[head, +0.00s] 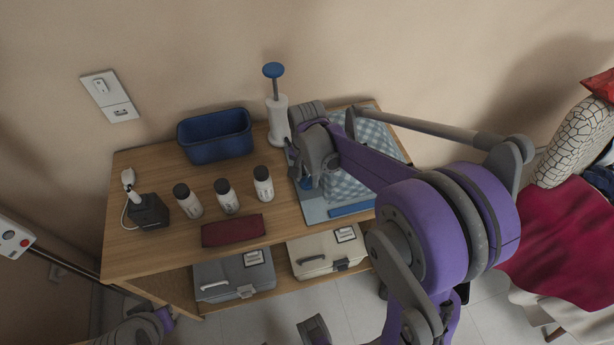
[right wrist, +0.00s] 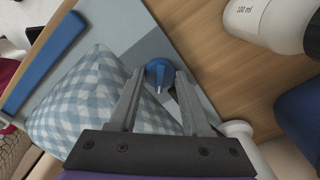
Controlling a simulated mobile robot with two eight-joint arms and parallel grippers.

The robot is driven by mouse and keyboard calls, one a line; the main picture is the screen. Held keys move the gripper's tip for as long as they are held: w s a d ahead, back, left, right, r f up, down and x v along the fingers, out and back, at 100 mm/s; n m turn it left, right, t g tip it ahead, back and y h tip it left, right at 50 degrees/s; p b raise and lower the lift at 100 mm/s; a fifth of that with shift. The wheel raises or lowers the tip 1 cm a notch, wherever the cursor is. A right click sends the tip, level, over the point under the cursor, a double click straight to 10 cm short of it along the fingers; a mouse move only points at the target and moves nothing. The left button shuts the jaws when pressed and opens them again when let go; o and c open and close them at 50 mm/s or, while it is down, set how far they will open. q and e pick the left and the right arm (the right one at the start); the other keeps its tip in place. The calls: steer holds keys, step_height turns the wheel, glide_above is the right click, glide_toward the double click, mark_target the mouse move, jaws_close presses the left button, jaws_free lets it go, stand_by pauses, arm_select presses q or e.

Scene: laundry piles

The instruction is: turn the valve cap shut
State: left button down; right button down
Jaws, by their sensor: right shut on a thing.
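The blue valve cap (right wrist: 160,73) sits on the checkered bag (right wrist: 80,105), near its edge, in the right wrist view. My right gripper (right wrist: 160,76) is shut on the cap, one finger on each side. The cap's ridge points roughly along the fingers; I cannot tell how far it is turned. In the head view my right gripper (head: 308,170) reaches down over the left part of the bag (head: 345,185) and hides most of the cap. Grey and purple parts of my left arm show at the bottom left edge; its fingers cannot be made out.
The bag lies on a grey-blue board (head: 318,212) with a blue strip (head: 350,209) on the wooden table (head: 120,255). A white pump (head: 279,120) with a blue knob stands behind.

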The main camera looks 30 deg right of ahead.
mark_target(307, 180)
steer(key=n, duration=0.4)
steer(key=shift+b, duration=0.4)
steer(key=shift+n, duration=2.1)
steer(key=shift+c, duration=1.8)
jaws_free()
step_height(307, 180, up, 11)
steer(key=shift+p, duration=0.3)
steer(key=shift+f, duration=0.1)
